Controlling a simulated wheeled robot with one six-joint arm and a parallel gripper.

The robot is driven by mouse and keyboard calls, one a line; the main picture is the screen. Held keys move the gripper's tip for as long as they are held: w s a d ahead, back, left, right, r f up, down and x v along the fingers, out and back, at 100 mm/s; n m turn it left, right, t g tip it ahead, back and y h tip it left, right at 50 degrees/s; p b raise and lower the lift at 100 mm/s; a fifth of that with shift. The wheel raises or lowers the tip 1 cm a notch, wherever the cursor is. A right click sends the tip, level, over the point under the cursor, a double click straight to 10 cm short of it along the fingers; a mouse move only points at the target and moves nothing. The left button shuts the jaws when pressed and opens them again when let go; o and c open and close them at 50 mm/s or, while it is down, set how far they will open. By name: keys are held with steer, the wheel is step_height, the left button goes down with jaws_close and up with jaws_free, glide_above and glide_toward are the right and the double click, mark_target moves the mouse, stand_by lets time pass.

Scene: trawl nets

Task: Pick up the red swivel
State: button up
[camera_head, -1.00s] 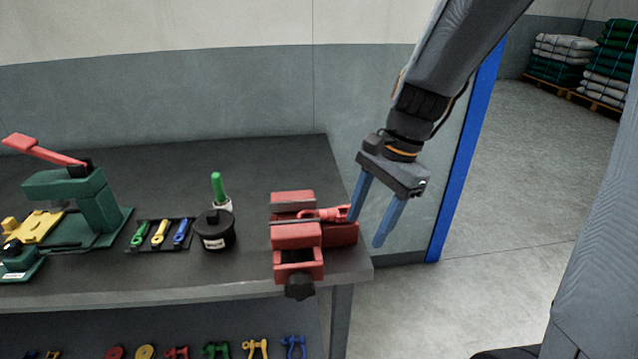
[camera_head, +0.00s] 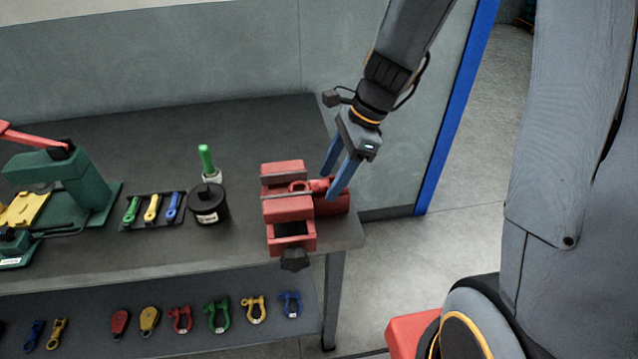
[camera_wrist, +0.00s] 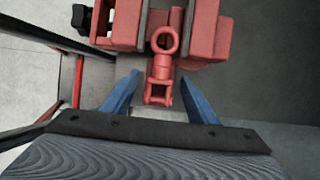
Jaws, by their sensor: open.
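The red swivel (camera_head: 317,186) sits at the red bench vise (camera_head: 289,209), near the right end of the dark workbench. Its ring end is between the vise jaws and its forked end sticks out to the right. My gripper (camera_head: 330,184) is open, with its blue fingers around the protruding part. In the wrist view the swivel (camera_wrist: 159,70) shows ring and fork, with the fork between the fingertips of my gripper (camera_wrist: 160,78) and a gap on either side. I cannot tell whether the vise grips the ring tightly.
A tray (camera_head: 152,222) holds green, yellow and blue swivels. A green press (camera_head: 72,183) is at far left. Shackles and other hardware lie on the lower shelf (camera_head: 100,343).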

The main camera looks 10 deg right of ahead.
steer(key=shift+f, duration=0.1)
jaws_close()
stand_by(0.4)
